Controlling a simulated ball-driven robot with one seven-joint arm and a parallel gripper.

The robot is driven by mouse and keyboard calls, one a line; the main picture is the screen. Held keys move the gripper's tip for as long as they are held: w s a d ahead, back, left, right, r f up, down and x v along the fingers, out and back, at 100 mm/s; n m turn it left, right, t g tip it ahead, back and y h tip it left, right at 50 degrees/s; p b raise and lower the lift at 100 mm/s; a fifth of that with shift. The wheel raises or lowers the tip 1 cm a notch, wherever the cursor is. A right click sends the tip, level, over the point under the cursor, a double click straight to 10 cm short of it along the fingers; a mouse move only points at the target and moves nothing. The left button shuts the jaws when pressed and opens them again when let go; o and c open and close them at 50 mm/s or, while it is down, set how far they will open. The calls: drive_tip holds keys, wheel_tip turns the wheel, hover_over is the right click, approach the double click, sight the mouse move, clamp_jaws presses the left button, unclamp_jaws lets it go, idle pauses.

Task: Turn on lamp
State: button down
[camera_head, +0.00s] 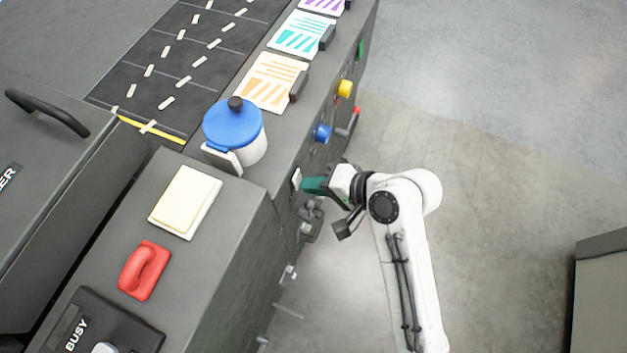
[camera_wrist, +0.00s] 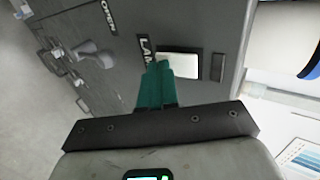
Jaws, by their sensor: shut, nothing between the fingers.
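The lamp switch is a pale rocker (camera_wrist: 180,65) on the dark front panel, beside a partly covered label (camera_wrist: 146,48) that reads "LAM". It also shows in the head view (camera_head: 296,179) as a small white plate. My gripper (camera_head: 305,184) has its teal fingers shut together and empty, reaching the panel from the right. In the wrist view the fingertips (camera_wrist: 159,66) overlap the rocker's left end; I cannot tell whether they touch it. A small dark rectangle (camera_wrist: 217,67) sits right of the rocker, unlit.
A blue-lidded white jar (camera_head: 235,135) stands on the counter above the panel. Blue (camera_head: 322,133) and yellow (camera_head: 344,88) knobs and a red-tipped lever (camera_head: 350,121) stick out farther along. A red handle (camera_head: 144,270) and yellow pad (camera_head: 184,200) lie nearer.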

drive_tip(key=shift+a, duration=0.15)
drive_tip(key=shift+w+f, duration=0.1)
idle(0.4)
drive_tip(key=shift+r+p, duration=0.2)
drive_tip(key=shift+p, duration=0.25)
drive_tip(key=shift+r+p, duration=0.7)
drive_tip(key=shift+p, duration=0.15)
